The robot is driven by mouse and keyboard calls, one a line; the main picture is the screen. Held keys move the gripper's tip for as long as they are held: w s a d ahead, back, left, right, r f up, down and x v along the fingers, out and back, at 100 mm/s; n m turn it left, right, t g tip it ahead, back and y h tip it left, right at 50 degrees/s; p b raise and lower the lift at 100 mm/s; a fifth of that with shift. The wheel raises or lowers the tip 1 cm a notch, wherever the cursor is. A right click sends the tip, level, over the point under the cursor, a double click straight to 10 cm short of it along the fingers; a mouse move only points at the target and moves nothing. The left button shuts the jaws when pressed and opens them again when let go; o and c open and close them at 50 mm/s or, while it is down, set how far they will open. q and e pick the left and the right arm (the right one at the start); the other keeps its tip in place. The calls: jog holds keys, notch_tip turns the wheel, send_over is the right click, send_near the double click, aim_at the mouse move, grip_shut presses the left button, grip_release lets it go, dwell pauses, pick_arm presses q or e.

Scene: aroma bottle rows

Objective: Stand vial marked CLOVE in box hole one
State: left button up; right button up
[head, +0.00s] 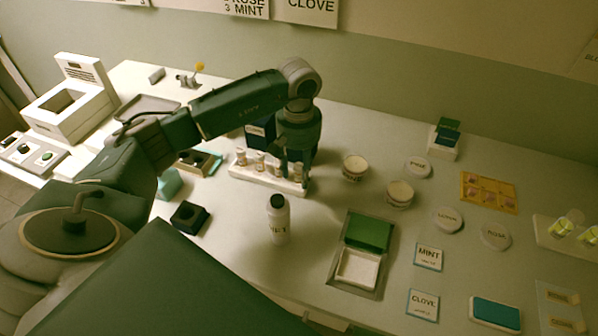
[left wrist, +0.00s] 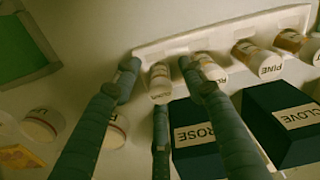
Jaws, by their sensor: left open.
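A white rack (head: 252,175) holds several small vials (head: 259,161) in a row. It also shows in the left wrist view (left wrist: 215,32). My left gripper (head: 293,180) is at the rack's right end. In the left wrist view its open fingers (left wrist: 159,74) stand on either side of the end vial (left wrist: 160,84), whose label I cannot read. Another vial (left wrist: 209,66) is just beyond the right finger, and one marked PINE (left wrist: 258,60) is farther along. Dark blue boxes marked ROSE (left wrist: 195,135) and CLOVE (left wrist: 288,112) are near the rack; their holes are not seen.
A white bottle with a dark cap (head: 279,222) stands in front of the rack. Two tubs (head: 355,167) stand to its right. A tray with a green block (head: 369,232), MINT (head: 428,257) and CLOVE (head: 423,304) cards and round labelled lids (head: 448,219) lie farther right.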

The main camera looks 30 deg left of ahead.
pick_arm(q)
jog(key=c, duration=1)
